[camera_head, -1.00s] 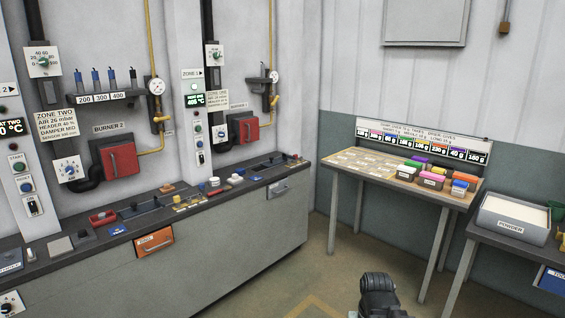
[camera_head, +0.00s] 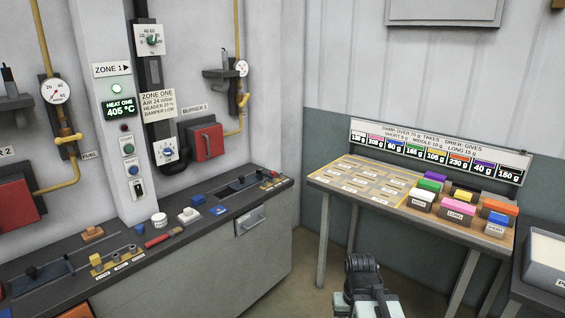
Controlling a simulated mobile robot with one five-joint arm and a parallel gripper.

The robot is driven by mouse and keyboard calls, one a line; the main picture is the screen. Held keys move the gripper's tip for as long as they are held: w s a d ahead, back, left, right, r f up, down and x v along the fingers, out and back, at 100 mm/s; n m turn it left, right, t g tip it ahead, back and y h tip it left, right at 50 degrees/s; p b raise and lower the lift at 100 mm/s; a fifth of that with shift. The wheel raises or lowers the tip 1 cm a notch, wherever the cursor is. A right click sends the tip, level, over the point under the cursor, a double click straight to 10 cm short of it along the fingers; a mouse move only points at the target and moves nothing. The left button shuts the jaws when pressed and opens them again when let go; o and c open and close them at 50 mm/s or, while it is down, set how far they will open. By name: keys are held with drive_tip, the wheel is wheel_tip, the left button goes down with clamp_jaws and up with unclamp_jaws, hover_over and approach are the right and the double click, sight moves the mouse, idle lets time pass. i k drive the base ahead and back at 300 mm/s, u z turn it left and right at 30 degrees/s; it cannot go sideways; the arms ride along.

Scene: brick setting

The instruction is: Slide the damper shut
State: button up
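A dark plate with a black slide knob (camera_head: 240,183) lies on the far part of the bench top, below burner 1. Neither has a readable damper label; a zone one card (camera_head: 157,105) reads DAMPER LOW. I cannot tell which slide is the damper or how far it is open. A black jointed part of my arm shows at the bottom centre, well right of the bench. No gripper fingers can be made out.
The grey bench (camera_head: 215,255) runs along the left wall, with small blocks and a red-handled tool (camera_head: 163,238) on top. A table (camera_head: 330,184) with coloured boxes stands right. A powder tray (camera_head: 545,258) is at the right edge. Floor shows between bench and table.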

sight(242, 182)
drive_tip(key=i, duration=2.25)
drive_tip(key=u, duration=2.3)
